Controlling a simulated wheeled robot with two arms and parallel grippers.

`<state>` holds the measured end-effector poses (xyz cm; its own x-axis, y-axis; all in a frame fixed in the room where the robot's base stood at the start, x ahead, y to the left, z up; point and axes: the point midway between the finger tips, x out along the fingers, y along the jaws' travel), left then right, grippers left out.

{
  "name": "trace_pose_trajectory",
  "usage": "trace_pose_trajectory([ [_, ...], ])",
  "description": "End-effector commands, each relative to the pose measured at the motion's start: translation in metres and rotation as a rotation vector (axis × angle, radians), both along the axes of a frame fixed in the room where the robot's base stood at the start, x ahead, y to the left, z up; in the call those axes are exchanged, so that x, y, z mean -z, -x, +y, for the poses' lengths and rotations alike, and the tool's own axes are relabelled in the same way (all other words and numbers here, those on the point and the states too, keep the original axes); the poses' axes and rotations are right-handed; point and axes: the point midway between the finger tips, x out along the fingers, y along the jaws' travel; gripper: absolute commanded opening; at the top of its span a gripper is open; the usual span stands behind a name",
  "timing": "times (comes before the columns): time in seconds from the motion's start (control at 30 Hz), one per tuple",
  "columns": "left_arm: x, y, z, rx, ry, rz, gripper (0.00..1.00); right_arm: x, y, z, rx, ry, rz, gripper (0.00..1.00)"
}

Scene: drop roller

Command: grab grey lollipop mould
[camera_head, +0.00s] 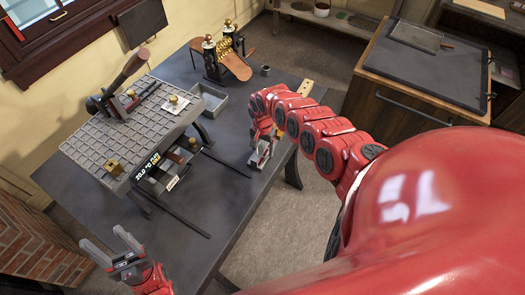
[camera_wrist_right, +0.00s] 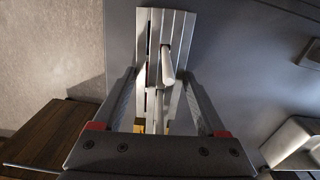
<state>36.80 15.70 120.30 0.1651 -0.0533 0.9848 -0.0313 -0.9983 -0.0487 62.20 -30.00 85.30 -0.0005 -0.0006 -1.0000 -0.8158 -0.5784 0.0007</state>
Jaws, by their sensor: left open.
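A grey metal piece with lengthwise grooves, which looks like the lollipop mould (camera_wrist_right: 147,35), lies on the dark table at the top middle of the right wrist view. A pale rod lies along it. My right gripper (camera_wrist_right: 160,78) is open, its two fingers spread at the near end of this piece; I cannot tell whether the tips touch it. In the head view my right gripper (camera_head: 262,152) is low at the table's right side and hides most of the piece. My left gripper (camera_head: 120,252) is open and empty at the lower left, beside the table's near left edge.
The dark table (camera_head: 215,215) holds a grey gridded slab (camera_head: 110,135) with brass pieces, a grey tray (camera_head: 211,102) and a roller device with brass parts (camera_head: 228,60). A dark rod (camera_head: 178,216) lies in front.

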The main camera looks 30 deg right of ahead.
Motion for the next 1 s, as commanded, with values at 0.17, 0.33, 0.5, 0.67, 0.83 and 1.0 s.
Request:
trace_pose_trajectory([
  [0.17,0.0,0.0,0.0,0.0,0.0,0.0,0.6,0.0,0.0,0.0,0.0,0.0,0.0,0.3],
  [0.33,0.0,0.0,0.0,0.0,0.0,0.0,0.6,0.0,0.0,0.0,0.001,0.0,0.0,0.0],
  [0.5,0.0,0.0,0.0,0.0,0.0,0.0,0.6,0.0,0.0,0.0,0.0,0.0,0.0,0.0],
  [0.67,0.0,0.0,0.0,0.0,0.0,0.0,0.6,-0.001,0.0,0.0,0.001,0.0,0.0,0.0],
  [0.83,0.002,0.0,0.0,0.0,0.0,0.0,0.6,-0.006,-0.001,-0.001,0.001,-0.001,-0.001,0.0],
  [1.0,0.005,0.0,0.0,0.0,0.0,0.0,0.6,-0.017,-0.001,-0.002,0.0,0.002,-0.002,0.0],
])
